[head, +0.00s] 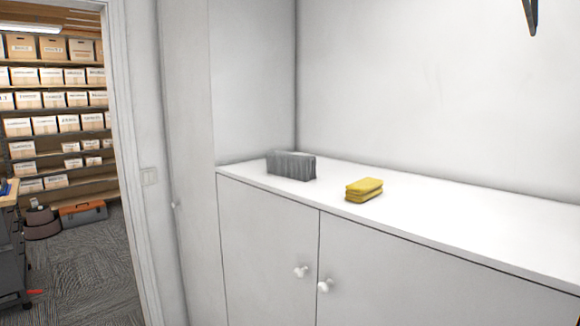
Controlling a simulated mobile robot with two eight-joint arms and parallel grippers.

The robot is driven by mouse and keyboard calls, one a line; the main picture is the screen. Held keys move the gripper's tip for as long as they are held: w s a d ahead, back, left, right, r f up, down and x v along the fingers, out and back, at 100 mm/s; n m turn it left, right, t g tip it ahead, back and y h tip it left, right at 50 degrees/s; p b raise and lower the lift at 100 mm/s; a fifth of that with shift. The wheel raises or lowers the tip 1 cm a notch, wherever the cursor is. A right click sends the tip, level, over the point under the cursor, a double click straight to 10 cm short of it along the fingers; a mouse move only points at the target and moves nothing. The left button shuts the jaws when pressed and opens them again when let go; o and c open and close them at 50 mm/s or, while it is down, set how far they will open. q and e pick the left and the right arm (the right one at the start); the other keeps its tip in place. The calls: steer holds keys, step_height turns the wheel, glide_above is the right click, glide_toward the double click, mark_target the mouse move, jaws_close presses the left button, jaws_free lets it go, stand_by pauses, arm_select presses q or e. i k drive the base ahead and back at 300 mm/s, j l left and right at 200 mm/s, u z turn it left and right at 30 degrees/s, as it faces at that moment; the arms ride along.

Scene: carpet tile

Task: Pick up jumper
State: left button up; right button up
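A yellow folded item (364,190), which looks like a folded garment and may be the jumper, lies on the white counter top (440,214) in the head view. It looks like stacked layers. A grey ribbed, block-shaped item (291,166) sits behind it to the left, near the back corner. I cannot tell for sure which of the two is the jumper. The two items are apart, and nothing touches either.
White cabinet doors with round knobs (301,272) are below the counter. The counter is clear to the right. A doorway at left opens to shelves of boxes (58,124), with an orange toolbox (83,211) on carpet.

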mark_target(299, 166)
steer(key=i+j+z, duration=0.1)
steer(key=j, duration=0.2)
steer(key=i+j+z, duration=0.15)
steer(key=j, duration=0.2)
steer(key=i+j+z, duration=0.1)
steer(key=j, duration=0.25)
steer(key=i+j+z, duration=0.15)
steer(key=j, duration=0.2)
steer(key=i, duration=0.05)
